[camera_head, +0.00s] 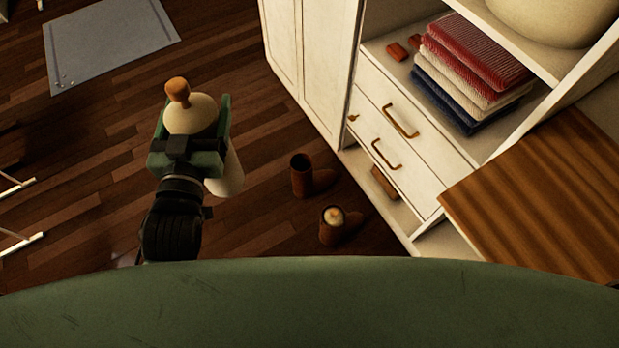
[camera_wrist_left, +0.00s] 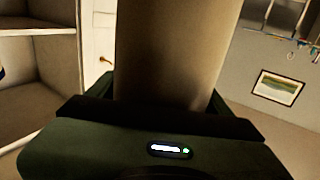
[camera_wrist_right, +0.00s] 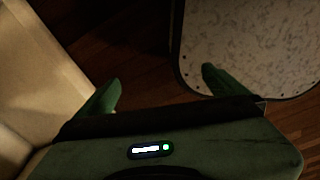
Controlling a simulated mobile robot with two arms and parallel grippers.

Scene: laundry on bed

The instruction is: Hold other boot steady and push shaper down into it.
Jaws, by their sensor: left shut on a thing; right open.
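My left gripper (camera_head: 190,140) is shut on a cream boot shaper (camera_head: 190,113) with a brown knob on top, held in the air left of the boots. The shaper's pale body also fills the middle of the left wrist view (camera_wrist_left: 172,50). An empty brown boot (camera_head: 301,177) stands upright on the floor, its dark opening facing up. A second brown boot (camera_head: 332,230) stands nearer to me with a pale shaper top (camera_head: 335,215) showing in its opening. My right gripper (camera_wrist_right: 158,95) is open and empty in the right wrist view; the head view does not show it.
A white cabinet (camera_head: 377,160) with drawers and folded textiles (camera_head: 470,65) stands right of the boots. A wooden top (camera_head: 545,195) is at the right. A grey mat (camera_head: 112,38) lies at the back left. A pale speckled panel (camera_wrist_right: 250,45) is near my right gripper.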

